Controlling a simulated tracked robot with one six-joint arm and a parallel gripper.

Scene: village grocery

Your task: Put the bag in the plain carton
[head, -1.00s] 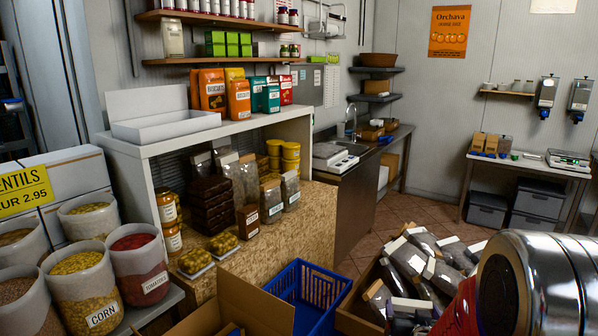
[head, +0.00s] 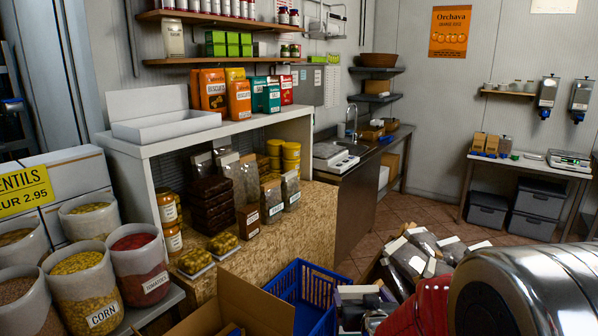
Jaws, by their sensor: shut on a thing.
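My gripper (head: 376,310) shows only in part at the bottom, beside my red and metal arm parts. It is shut on a bag (head: 352,292), dark with a pale label end. The bag is raised in front of the left edge of a pile of similar bags (head: 408,258). The jaws' contact with the bag is hard to make out. An open brown carton (head: 262,312) with no visible print stands at the bottom left of centre, cut off by the frame. Something blue shows inside it. The held bag is to its right, apart from it.
A blue plastic crate (head: 305,285) stands between the open carton and the bag pile. A wooden counter (head: 300,220) with jars and bags lies behind. Tubs of corn (head: 85,285) and other dry goods stand at the left. Tiled floor is clear farther back.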

